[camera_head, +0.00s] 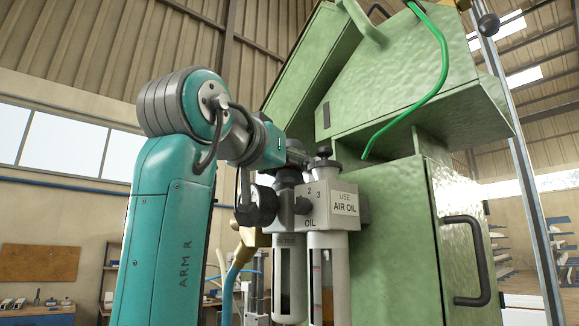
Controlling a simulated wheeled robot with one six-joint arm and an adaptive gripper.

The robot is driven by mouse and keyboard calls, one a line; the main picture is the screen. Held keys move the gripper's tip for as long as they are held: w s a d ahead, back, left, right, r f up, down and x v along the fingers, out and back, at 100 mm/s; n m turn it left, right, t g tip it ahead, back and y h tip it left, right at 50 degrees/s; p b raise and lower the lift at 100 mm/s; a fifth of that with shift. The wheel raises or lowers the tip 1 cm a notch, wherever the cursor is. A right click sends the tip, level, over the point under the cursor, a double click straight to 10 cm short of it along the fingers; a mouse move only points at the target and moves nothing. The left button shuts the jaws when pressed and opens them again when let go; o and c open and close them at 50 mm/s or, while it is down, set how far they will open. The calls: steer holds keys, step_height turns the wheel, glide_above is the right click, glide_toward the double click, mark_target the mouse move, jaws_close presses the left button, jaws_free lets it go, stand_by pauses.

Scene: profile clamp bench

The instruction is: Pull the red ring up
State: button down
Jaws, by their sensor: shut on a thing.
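The air filter and oiler unit (330,207) hangs on the front of the green machine, with grey blocks marked 2, 3, OIL and USE AIR OIL. A dark knob (287,177) tops its left block. My gripper (296,156) comes in from the left at the top of this knob and is shut on it. The fingertips are small and partly hidden by my wrist. I cannot make out a red ring; the gripper or the knob may hide it. A round black gauge (258,205) sits at the block's left side.
A silver cap with a dark knob (324,155) stands just right of my gripper. The green machine (385,220) rises close behind and to the right, with a black handle (468,262). A green hose (425,105) hangs above.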

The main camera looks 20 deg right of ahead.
steer(key=shift+r, duration=0.45)
steer(key=shift+c, duration=1.8)
jaws_free()
steer(key=v, duration=1.2)
steer(key=shift+s, duration=0.1)
